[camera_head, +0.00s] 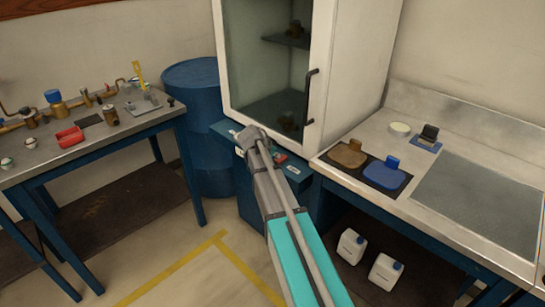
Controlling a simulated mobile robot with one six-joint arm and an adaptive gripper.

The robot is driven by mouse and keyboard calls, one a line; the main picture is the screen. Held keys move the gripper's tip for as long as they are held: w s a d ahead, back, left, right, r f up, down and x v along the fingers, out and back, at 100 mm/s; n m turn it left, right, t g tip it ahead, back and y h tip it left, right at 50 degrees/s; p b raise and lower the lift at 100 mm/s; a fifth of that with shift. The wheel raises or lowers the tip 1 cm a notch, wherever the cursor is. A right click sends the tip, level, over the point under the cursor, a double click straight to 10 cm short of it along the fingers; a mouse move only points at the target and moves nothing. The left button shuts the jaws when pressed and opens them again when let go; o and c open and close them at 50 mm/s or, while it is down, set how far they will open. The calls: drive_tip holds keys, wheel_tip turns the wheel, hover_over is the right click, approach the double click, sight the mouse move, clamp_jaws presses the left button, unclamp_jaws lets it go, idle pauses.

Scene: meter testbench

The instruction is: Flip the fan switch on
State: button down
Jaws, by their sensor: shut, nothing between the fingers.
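My arm reaches from the bottom right up to the blue front below the glass-fronted cabinet (268,75). My gripper (242,149) is at the far end of the arm, close to the left part of this front; it is shut and empty, and its fingers are small and mostly hidden. On the blue front (301,184), just right of my arm, are a small red part (280,158) and a pale label (293,170). I cannot make out a fan switch or its position; my arm covers part of the front. I cannot tell whether the gripper touches anything.
A bench with tools and a red tray (70,137) stands at the left, beside a blue drum (191,80). The right counter (334,158) holds brown and blue items on a dark mat. White jugs (385,271) stand below it. Open floor lies at the front.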

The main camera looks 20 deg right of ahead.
idle(0.3)
drive_tip(key=shift+r, duration=0.2)
drive_tip(key=r+p, duration=0.2)
drive_tip(key=p, duration=0.1)
drive_tip(key=r+p, duration=0.1)
drive_tip(key=r, duration=0.1)
drive_tip(key=shift+s+a+p, duration=0.1)
drive_tip(key=shift+a+p, duration=0.15)
drive_tip(key=shift+p, duration=0.05)
drive_tip(key=a+f+p+v, duration=0.1)
drive_tip(key=p+v, duration=0.4)
drive_tip(key=v, duration=0.4)
drive_tip(key=shift+s+a, duration=0.3)
drive_tip(key=shift+s, duration=0.1)
drive_tip(key=s+a+n+g+y+p, duration=0.1)
drive_tip(key=s+a+n+y, duration=0.3)
drive_tip(key=s, duration=0.7)
drive_tip(key=s+a+n+g+y+p, duration=0.2)
drive_tip(key=s+a+n, duration=0.5)
drive_tip(key=s, duration=0.5)
drive_tip(key=shift+s+a+f+n+y+p, duration=0.25)
drive_tip(key=shift+a+n+y+p, duration=0.15)
drive_tip(key=shift+n+y+p, duration=0.65)
